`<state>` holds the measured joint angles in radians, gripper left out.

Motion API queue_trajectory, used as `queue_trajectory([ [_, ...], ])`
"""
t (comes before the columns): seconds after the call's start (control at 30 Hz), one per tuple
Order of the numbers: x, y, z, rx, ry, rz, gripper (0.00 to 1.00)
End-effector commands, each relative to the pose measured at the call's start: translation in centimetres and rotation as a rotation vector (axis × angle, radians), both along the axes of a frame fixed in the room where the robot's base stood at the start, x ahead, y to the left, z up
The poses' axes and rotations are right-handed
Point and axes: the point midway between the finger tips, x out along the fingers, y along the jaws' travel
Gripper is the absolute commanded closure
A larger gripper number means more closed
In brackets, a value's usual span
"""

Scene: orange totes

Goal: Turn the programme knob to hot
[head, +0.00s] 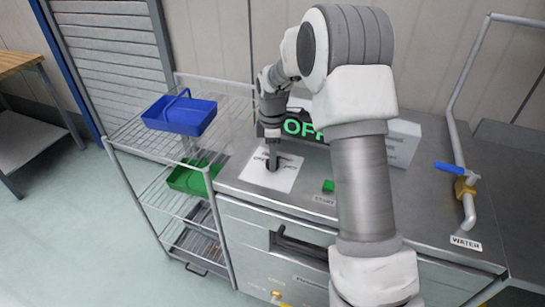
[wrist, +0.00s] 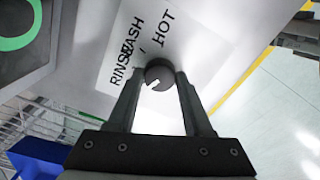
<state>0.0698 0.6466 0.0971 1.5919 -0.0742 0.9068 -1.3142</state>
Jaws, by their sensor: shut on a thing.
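The programme knob (wrist: 158,72) is a small dark round knob on a white label plate (head: 256,177). In the wrist view the plate (wrist: 200,68) carries the words RINSE, WASH and HOT. A short white mark on the knob's face sits at its lower left in that view, on the side away from the words. My gripper (wrist: 160,78) is shut on the knob, one finger on each side. In the head view my gripper (head: 272,164) reaches down onto the plate and mostly hides the knob.
A green display (head: 300,127) reads "OF", its end hidden by my arm. A green button (head: 328,186) marked START is right of the plate. A blue-handled WATER valve (head: 457,168) stands far right. A wire rack (head: 130,143) with blue (head: 180,116) and green baskets stands left.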

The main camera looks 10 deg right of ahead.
Motion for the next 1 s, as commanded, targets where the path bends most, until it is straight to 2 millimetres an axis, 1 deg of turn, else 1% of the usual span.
queue_trajectory([
  [0.17,0.01,0.02,0.06,0.0,0.0,-0.043,1.0],
  [0.37,0.02,0.03,0.08,0.0,0.0,-0.161,1.0],
  [1.0,0.01,0.02,0.09,0.0,-0.001,-0.758,1.0],
])
